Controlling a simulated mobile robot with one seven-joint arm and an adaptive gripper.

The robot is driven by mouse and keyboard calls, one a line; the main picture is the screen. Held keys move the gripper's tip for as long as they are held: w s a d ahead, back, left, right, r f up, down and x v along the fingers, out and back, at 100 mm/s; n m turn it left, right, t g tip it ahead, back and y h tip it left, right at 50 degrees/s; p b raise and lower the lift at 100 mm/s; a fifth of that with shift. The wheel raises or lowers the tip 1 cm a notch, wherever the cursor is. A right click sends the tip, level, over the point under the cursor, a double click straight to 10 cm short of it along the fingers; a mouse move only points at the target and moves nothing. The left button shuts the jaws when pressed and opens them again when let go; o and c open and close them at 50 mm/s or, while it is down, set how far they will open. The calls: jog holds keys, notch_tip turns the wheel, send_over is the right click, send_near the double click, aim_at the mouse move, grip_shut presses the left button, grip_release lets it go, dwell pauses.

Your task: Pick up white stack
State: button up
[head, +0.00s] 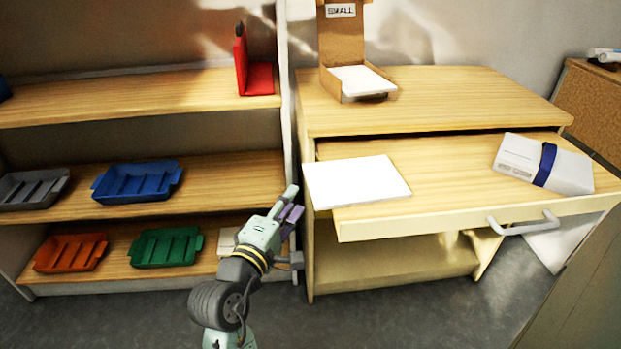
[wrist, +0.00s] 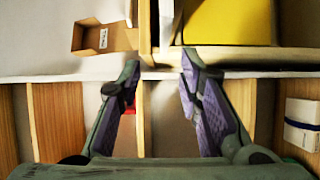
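A flat white stack (head: 355,182) lies on the pulled-out drawer board, at its left end and partly over the left edge. A second white stack (head: 360,80) sits in the open cardboard box marked SMALL on the table top. A white bundle with a blue band (head: 545,165) lies at the right of the drawer; what looks like it shows at the right edge of the wrist view (wrist: 300,125). My gripper (head: 291,203) is left of the drawer, beside the shelf's upright, apart from the stacks. In the wrist view its fingers (wrist: 160,75) are spread with nothing between them.
The shelf unit at the left holds a blue tray (head: 137,181), a grey tray (head: 33,188), an orange tray (head: 71,253), a green tray (head: 166,247) and a red holder (head: 252,70). The drawer's handle (head: 523,224) juts out in front. The drawer's middle is clear.

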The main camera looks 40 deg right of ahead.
aim_at(309, 176)
jog(key=shift+g, duration=0.3)
jog(key=p+x, duration=0.1)
jog(key=x, duration=0.4)
jog(key=shift+s+d+f, duration=0.1)
jog(key=shift+d, duration=0.05)
jog(key=shift+w+a+p+x, duration=0.15)
jog(key=shift+p+x, duration=0.1)
jog(key=shift+x, duration=0.65)
jog(key=shift+w+p+x, duration=0.1)
jog(key=shift+p+x, duration=0.1)
jog(key=shift+x, duration=0.7)
jog(key=shift+w+a+p+x, duration=0.15)
jog(key=shift+p+x, duration=0.1)
jog(key=shift+x, duration=0.65)
jog(key=shift+d+f, duration=0.1)
jog(key=shift+f, duration=0.05)
jog(key=shift+c, duration=0.2)
grip_shut()
